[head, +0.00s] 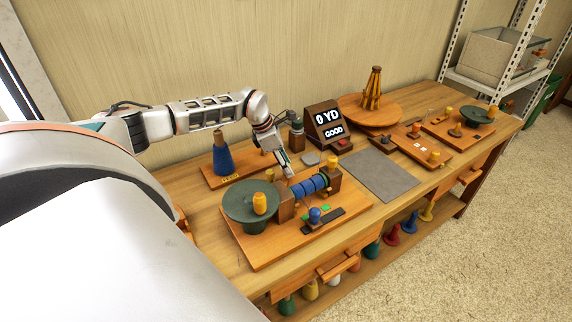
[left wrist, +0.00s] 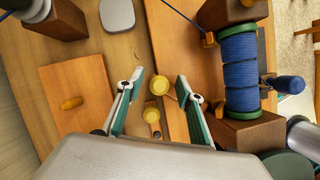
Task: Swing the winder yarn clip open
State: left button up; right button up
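The winder carries a drum wound with blue yarn (head: 308,187) between two dark wooden blocks; the drum also shows in the left wrist view (left wrist: 240,70). Two small yellow round-headed pieces, an upper one (left wrist: 160,84) and a lower one (left wrist: 151,116), show at the left edge of the winder's board. I cannot tell for certain which is the yarn clip, or how far it is swung. My left gripper (head: 286,170) is open above that edge, behind the drum. In the left wrist view its fingers (left wrist: 159,78) stand either side of the yellow pieces, holding nothing. My right gripper is not in view.
A green round plate (head: 236,203) with a yellow knob stands left of the drum. A blue yarn cone (head: 222,158) stands on a board at the back left. A display (head: 327,124) reads "0 YD GOOD". A grey mat (head: 378,174) lies clear to the right.

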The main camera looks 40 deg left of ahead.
pick_arm(q)
jog(key=shift+c, duration=0.4)
grip_shut()
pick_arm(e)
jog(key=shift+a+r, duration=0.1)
